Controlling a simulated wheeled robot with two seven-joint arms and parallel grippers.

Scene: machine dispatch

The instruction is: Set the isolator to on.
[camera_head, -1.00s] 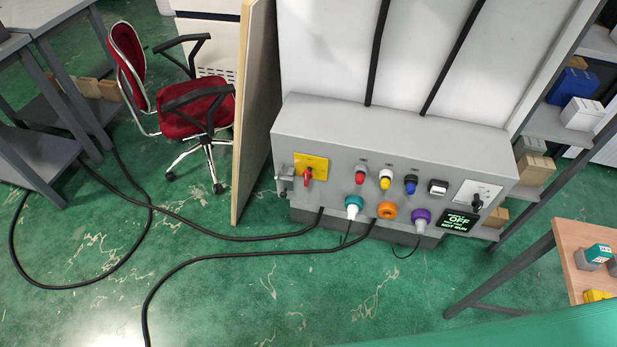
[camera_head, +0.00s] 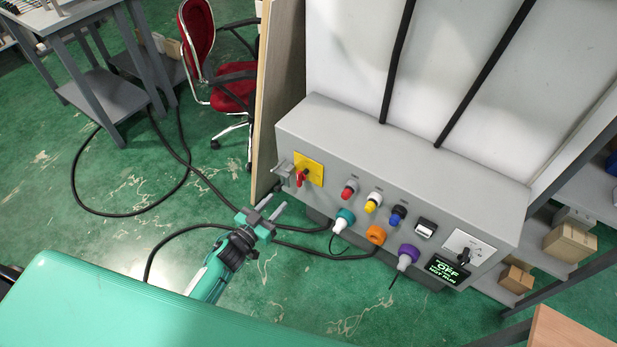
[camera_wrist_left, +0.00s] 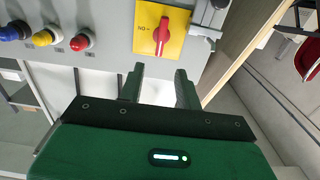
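The isolator, a red rotary handle (camera_head: 302,177) on a yellow plate (camera_head: 314,163), sits at the left end of the grey control box. In the left wrist view the red handle (camera_wrist_left: 160,36) stands lengthwise in the picture on its yellow plate, with an "ON" mark to its left. My left gripper (camera_head: 272,208) is in front of the box, below and left of the handle and apart from it. Its two fingers (camera_wrist_left: 160,85) are spread and empty, pointing toward the isolator. A small display (camera_head: 447,269) at the box's right end reads "OFF" and "NOT RUN". My right gripper is out of view.
A metal latch (camera_head: 282,170) sticks out beside the yellow plate. Red, yellow and blue buttons (camera_head: 371,203) and teal, orange and purple connectors (camera_head: 376,235) line the box front. A wooden panel (camera_head: 266,110) stands at the box's left. Black cables cross the green floor.

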